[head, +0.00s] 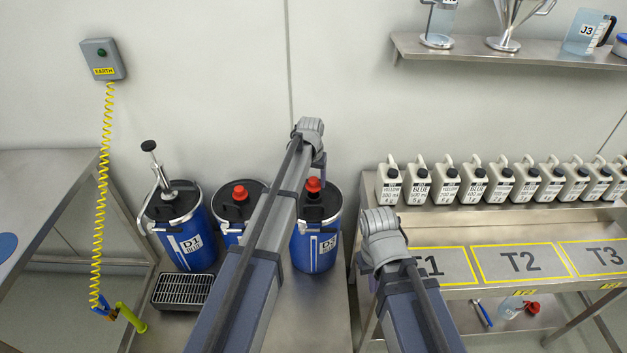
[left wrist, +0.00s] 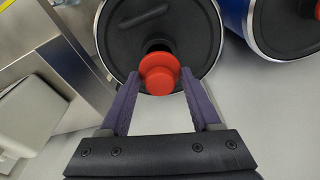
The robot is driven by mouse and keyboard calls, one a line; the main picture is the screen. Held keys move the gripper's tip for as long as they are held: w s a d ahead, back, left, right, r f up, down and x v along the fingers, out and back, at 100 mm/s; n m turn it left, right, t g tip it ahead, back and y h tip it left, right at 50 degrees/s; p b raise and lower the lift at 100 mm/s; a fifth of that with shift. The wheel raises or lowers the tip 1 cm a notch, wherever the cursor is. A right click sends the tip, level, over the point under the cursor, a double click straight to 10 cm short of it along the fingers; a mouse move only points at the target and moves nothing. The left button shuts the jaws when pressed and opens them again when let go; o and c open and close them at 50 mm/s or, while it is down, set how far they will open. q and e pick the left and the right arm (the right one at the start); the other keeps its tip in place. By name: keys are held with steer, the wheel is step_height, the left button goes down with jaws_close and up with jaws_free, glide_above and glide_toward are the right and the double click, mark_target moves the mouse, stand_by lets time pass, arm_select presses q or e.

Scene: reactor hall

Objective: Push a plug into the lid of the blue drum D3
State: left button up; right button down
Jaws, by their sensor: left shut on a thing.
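The drum labelled D3 (head: 188,240) is blue, stands at the left and has a hand pump (head: 165,180) on its lid. A second blue drum (head: 228,228) with a red plug (head: 240,192) stands in the middle. A third blue drum (head: 318,247) stands at the right; my arm hides part of it. My left gripper (left wrist: 161,73) is shut on a red plug (left wrist: 160,82) over that drum's black lid (left wrist: 190,25). This plug (head: 313,185) sits above a black neck; I cannot tell whether it is in it. My right wrist shows, but its fingers are hidden.
A black grate tray (head: 182,290) lies before the D3 drum. A yellow coiled cable (head: 97,200) hangs at the left from an earth box (head: 103,60). Several white jugs (head: 446,184) line the right bench, behind marked areas T1, T2 and T3.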

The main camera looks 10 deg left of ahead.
mark_target(313, 188)
arm_select(q)
steer(key=shift+f+b, duration=0.3)
steer(key=shift+f+b, duration=1.15)
steer(key=shift+f+b, duration=0.5)
steer(key=shift+b, duration=0.05)
stand_by(1.1)
steer(key=o, duration=1.4)
steer(key=shift+r, duration=0.1)
steer(key=r+p, duration=0.5)
steer(key=s+r+p, duration=0.1)
steer(key=r+p, duration=0.1)
steer(key=p, duration=0.1)
steer(key=shift+s+r, duration=0.1)
steer(key=shift+r, duration=0.25)
